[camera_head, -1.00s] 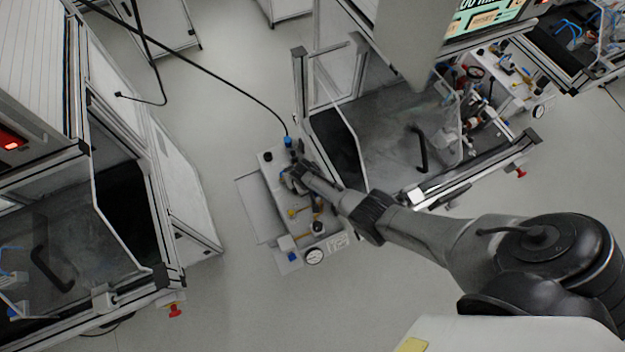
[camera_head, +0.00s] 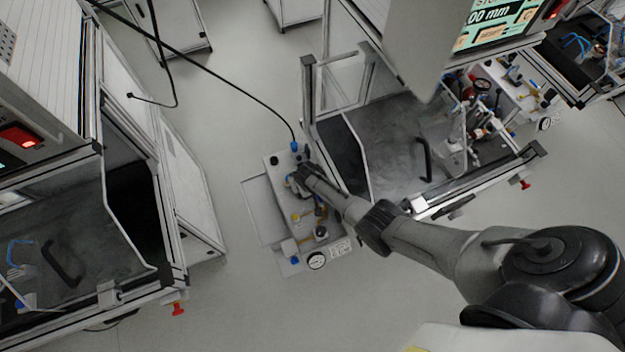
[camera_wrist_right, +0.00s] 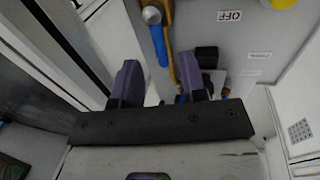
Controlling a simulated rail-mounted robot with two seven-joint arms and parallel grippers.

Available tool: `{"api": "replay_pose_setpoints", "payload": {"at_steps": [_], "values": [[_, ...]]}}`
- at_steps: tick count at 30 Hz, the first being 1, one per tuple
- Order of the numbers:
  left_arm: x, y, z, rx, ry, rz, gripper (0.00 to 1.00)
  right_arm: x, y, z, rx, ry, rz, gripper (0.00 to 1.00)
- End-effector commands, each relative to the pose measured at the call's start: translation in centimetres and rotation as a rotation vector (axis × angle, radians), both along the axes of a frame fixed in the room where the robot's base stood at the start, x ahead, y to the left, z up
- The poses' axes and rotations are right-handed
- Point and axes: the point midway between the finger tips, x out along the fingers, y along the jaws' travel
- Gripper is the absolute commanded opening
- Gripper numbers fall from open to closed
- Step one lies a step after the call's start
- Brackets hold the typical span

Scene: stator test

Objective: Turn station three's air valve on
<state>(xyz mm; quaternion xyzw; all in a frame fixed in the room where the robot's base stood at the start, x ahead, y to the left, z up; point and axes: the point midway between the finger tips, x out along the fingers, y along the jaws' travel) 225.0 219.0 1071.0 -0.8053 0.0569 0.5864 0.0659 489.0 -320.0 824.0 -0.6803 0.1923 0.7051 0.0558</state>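The pneumatic panel (camera_head: 283,222) stands at the left side of the middle station in the head view. My right gripper (camera_head: 299,174) reaches over its upper part, and the arm hides some of it. In the right wrist view, my right gripper (camera_wrist_right: 161,76) is open, with two purple-padded fingers apart. A blue valve lever (camera_wrist_right: 159,42) with a silver bolt at its top lies just beyond the fingertips, its lower end lined up with the gap. I cannot tell if they touch. An upside-down "OFF" label (camera_wrist_right: 230,15) is to the lever's right. My left gripper is not in view.
A black hose runs to a blue fitting (camera_head: 295,147) at the panel's top. The middle station's frame (camera_head: 311,100) rises close to the gripper. Another station (camera_head: 150,235) stands left, with clear floor (camera_head: 232,130) between.

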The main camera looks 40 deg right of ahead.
Motion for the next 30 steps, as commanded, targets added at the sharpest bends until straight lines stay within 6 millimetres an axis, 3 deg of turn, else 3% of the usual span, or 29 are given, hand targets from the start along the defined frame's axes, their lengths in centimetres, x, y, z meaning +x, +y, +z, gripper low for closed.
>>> {"api": "replay_pose_setpoints", "payload": {"at_steps": [3,15,21,30], "values": [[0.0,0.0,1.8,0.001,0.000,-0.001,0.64,0.2,0.5,3.0,0.001,-0.003,0.001,0.39],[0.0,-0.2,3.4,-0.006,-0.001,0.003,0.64,0.6,1.7,9.2,0.001,-0.001,-0.001,0.39],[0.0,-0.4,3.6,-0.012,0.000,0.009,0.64,0.7,2.0,10.6,0.001,-0.001,0.000,0.39],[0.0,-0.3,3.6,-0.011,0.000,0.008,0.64,0.7,2.0,10.8,0.000,0.001,0.000,0.39]]}}
